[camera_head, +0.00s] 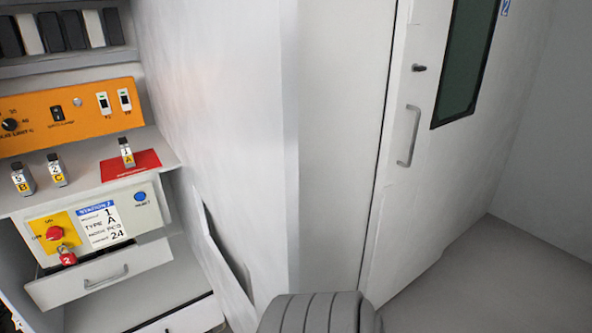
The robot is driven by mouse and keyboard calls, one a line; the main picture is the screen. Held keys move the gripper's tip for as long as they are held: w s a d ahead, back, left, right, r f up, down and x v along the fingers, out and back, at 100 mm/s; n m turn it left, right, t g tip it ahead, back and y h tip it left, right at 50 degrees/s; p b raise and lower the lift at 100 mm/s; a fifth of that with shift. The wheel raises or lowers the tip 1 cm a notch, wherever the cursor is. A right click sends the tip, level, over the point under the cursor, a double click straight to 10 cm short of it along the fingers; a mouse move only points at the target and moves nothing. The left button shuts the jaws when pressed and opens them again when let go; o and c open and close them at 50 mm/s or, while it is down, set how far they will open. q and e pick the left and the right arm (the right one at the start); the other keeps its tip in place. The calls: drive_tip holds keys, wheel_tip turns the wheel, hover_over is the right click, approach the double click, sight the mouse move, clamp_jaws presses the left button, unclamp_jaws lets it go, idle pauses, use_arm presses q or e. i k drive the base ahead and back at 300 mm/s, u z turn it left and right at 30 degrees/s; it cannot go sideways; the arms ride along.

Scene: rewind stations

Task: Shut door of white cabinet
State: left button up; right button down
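A tall white body (225,120) fills the middle of the head view. To its right is a white door (400,210) with a vertical grey handle, a small dark latch above it and a dark window. A dark vertical line runs along the door's left edge. I cannot tell whether this is the white cabinet's door, or whether it stands ajar. A thin pale panel (220,250) slants low beside the white body; its nature is unclear. Neither of my grippers is in view.
At left stands a station with an orange control panel (70,115), a shelf with several small labelled pieces, a white panel (97,225) with a red knob, and a white drawer front (100,285) with a handle. Grey floor (490,285) lies clear at lower right.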

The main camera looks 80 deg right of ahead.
sight(229, 68)
drive_tip(key=k, duration=0.35)
drive_tip(key=u, duration=1.55)
drive_tip(key=k, duration=0.6)
drive_tip(key=u, duration=1.25)
drive_tip(key=k, duration=0.5)
drive_tip(key=z, duration=4.95)
drive_tip(key=k, duration=0.25)
drive_tip(key=u, duration=0.05)
